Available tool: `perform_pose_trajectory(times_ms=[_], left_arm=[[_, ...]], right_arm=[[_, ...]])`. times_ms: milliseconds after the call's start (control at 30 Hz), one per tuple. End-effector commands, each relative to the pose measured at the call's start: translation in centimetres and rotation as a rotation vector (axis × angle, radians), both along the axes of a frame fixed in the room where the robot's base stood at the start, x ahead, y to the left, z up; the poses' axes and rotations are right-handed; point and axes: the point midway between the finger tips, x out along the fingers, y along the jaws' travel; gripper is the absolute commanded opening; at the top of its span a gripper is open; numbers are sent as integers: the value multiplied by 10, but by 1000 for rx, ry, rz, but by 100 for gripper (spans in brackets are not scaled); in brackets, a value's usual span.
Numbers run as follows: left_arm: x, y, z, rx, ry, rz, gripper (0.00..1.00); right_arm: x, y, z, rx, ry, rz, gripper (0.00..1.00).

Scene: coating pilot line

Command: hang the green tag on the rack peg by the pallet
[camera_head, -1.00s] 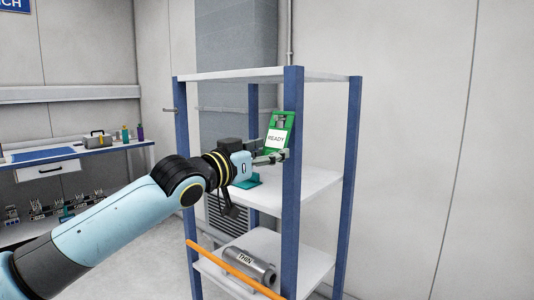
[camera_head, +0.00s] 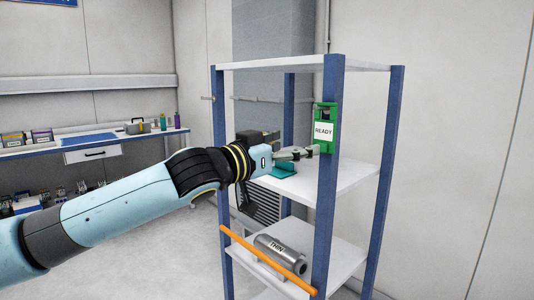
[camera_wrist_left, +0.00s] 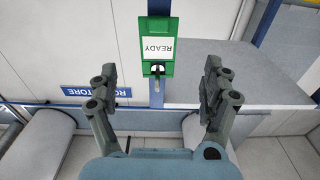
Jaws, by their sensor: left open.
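The green tag (camera_head: 325,138), with a white READY label, hangs upright against the blue front post of the rack (camera_head: 331,190). In the left wrist view the tag (camera_wrist_left: 158,47) appears upside down, with a small metal peg (camera_wrist_left: 157,80) at its slotted end. My left gripper (camera_head: 314,151) is just left of the tag in the head view. In the wrist view its fingers (camera_wrist_left: 160,80) are spread wide and empty, with the tag beyond them and apart from them. My right gripper is not in view.
A grey cylinder marked THIN (camera_head: 279,252) lies on the lower shelf, behind an orange bar (camera_head: 265,260) across the rack. A teal item (camera_head: 284,170) is on the middle shelf. A bench (camera_head: 60,148) with boxes and bottles stands at left.

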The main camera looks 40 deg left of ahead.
Motion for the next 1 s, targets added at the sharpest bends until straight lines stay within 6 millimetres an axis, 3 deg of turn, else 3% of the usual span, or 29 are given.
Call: perform_pose_trajectory(times_ms=[500,1000], left_arm=[[-63,6,-5,12,10,1,82],[-77,5,-2,-2,-3,-4,82]], right_arm=[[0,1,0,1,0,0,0],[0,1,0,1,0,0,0]])
